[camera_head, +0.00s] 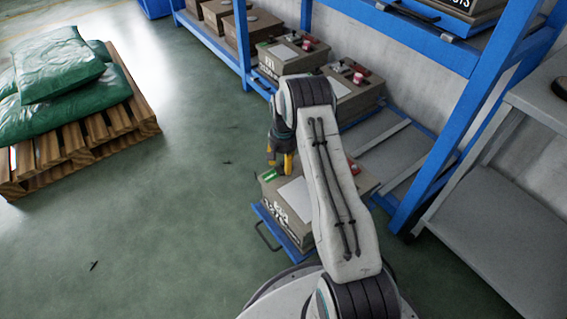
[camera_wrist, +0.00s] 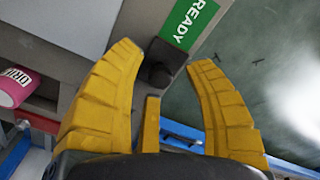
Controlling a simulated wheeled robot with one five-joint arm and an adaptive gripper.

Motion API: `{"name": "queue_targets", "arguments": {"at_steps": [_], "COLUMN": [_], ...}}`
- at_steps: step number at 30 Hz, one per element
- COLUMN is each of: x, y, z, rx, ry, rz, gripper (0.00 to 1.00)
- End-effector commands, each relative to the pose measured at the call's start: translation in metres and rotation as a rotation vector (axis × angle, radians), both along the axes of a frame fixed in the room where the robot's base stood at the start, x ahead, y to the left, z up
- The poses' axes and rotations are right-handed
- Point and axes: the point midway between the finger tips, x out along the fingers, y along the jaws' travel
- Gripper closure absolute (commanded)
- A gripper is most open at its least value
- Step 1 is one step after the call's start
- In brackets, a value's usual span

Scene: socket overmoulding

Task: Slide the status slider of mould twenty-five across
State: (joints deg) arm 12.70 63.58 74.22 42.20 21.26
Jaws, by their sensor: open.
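The mould (camera_head: 290,217) is a grey-brown box with white lettering, a white sheet on top and a green label (camera_head: 269,175). I cannot read its number surely. In the wrist view the green label (camera_wrist: 188,20) reads READY. My arm hides part of the mould.
The mould rests on a blue pulled-out tray (camera_head: 285,238). A blue rack (camera_head: 425,150) with other moulds (camera_head: 290,57) stands behind. A grey shelf unit (camera_head: 490,215) is at right. A pallet (camera_head: 85,140) with green sacks is at left, with clear floor between.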

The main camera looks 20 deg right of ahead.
Motion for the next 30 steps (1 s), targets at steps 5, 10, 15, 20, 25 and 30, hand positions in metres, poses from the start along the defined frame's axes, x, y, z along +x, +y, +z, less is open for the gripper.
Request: {"name": "queue_targets", "arguments": {"at_steps": [5,10,15,20,25,30], "x": [0.0001,0.0000,-0.0001,-0.0001,-0.0002,-0.0003], "y": [-0.0001,0.0000,0.0001,0.0000,0.0000,0.0001], "z": [0.0003,0.0004,0.0004,0.0004,0.0002,-0.0001], "rx": [0.000,0.000,0.000,0.000,0.000,0.001], "ry": [0.000,0.000,0.000,0.000,0.000,0.001], "rz": [0.000,0.000,0.000,0.000,0.000,0.000], "gripper": [0.53,0.64,0.79,0.93,1.00,1.00]}}
